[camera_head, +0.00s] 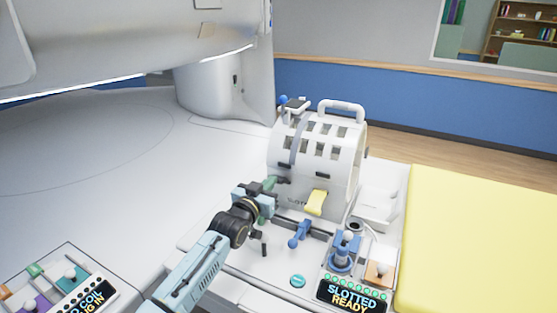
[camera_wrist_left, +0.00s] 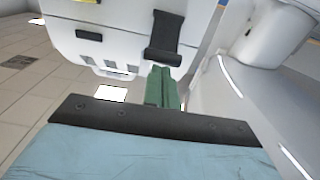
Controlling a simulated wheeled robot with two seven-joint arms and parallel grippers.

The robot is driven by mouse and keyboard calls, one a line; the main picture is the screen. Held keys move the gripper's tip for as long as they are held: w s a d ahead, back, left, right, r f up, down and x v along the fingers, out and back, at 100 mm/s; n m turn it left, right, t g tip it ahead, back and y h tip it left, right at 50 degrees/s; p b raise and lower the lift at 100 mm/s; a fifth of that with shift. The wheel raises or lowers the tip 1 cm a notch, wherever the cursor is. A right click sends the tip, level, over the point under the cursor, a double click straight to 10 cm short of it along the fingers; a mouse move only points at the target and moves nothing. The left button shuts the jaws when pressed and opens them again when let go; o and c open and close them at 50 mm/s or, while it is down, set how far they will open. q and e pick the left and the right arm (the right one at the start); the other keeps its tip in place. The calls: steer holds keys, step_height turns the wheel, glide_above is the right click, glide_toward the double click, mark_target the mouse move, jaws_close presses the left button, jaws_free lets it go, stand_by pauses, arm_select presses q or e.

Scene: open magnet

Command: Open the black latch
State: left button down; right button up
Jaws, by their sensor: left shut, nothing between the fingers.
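The white slotted coil (camera_head: 343,150) stands upright on the table, with a grey strap running over its top. The black latch (camera_head: 284,180) is low on its near left side, partly covered by my gripper. In the left wrist view the black latch (camera_wrist_left: 163,54) sits at the end of a dark strap, just beyond my green fingertips. My left gripper (camera_head: 270,184) is shut and empty, with its fingers close to the latch; I cannot tell if they touch it. Its shut fingers also show in the wrist view (camera_wrist_left: 160,84). My right gripper is out of view.
A yellow tab (camera_head: 316,202) sticks out of the coil's front. Blue handle (camera_head: 298,234), blue joystick (camera_head: 342,252) and a display reading "SLOTTED READY" (camera_head: 352,295) lie in front. A yellow pad (camera_head: 480,240) is at right. The big white scanner (camera_head: 120,45) overhangs the left.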

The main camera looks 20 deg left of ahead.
arm_select(q)
steer(key=shift+d+f, duration=0.15)
steer(key=shift+f, duration=0.3)
step_height(320, 180, up, 5)
steer(key=p, duration=0.5)
steer(key=s+a+f+b, duration=0.1)
steer(key=s+f, duration=0.3)
steer(key=s, duration=0.5)
steer(key=shift+s+a+f, duration=0.2)
steer(key=shift+a+f, duration=0.05)
